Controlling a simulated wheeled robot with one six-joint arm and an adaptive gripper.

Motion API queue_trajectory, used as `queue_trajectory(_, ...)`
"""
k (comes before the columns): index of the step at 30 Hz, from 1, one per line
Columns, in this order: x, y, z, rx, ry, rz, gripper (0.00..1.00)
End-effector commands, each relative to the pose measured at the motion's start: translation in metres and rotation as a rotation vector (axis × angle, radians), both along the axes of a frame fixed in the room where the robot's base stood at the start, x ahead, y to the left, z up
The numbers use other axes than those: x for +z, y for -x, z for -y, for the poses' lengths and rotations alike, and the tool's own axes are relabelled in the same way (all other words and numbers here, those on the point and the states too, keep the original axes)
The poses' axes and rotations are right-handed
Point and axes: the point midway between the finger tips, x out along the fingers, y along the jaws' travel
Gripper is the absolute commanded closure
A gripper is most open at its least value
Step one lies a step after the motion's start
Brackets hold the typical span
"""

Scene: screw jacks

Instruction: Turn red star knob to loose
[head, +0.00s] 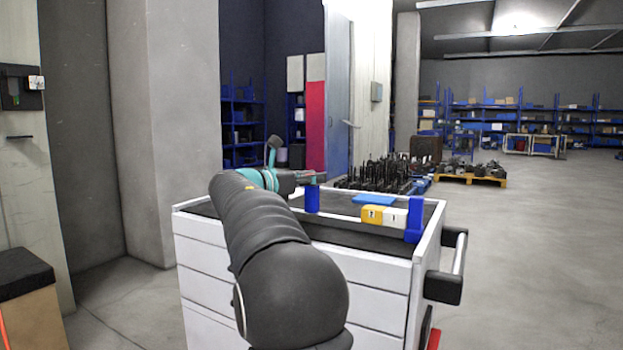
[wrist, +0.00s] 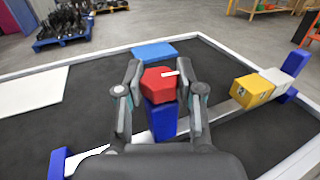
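The red star knob (wrist: 158,84) sits on top of an upright blue post (wrist: 162,120) in the middle of the wrist view. A short white mark on its top points to the right. My gripper (wrist: 160,78) has one finger on the left and one on the right of the knob. I see no clear gap between the fingers and the knob, so it looks shut on it. In the head view my gripper (head: 310,177) is right above the blue post (head: 312,200); the knob is mostly hidden there.
A yellow and white block (head: 384,216) and a taller blue block (head: 414,220) stand to the right on the white drawer cabinet (head: 388,290). A flat blue plate (head: 374,199) lies behind. Low white edges border the dark top.

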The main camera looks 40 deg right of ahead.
Motion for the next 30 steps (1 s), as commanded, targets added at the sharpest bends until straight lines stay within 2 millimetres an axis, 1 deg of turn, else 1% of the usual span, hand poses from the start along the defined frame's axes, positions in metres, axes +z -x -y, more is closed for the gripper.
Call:
queue_trajectory(5, 0.0001, 0.0004, 0.0002, 0.007, 0.0, 0.0, 0.98)
queue_trajectory(15, -0.0001, 0.0009, 0.0006, 0.13, 0.001, 0.0, 0.98)
queue_trajectory(23, 0.0, 0.0003, 0.0002, 0.133, 0.0, 0.0, 0.98)
queue_trajectory(24, -0.0001, 0.0003, 0.0002, 0.133, 0.0, 0.0, 0.56)
queue_trajectory(26, 0.0, 0.0003, 0.0001, 0.133, 0.0, 0.0, 0.41)
queue_trajectory(27, 0.0, 0.0002, 0.0001, 0.133, 0.0, 0.0, 0.37)
queue_trajectory(30, 0.0, 0.0001, 0.0, 0.133, 0.0, 0.0, 0.37)
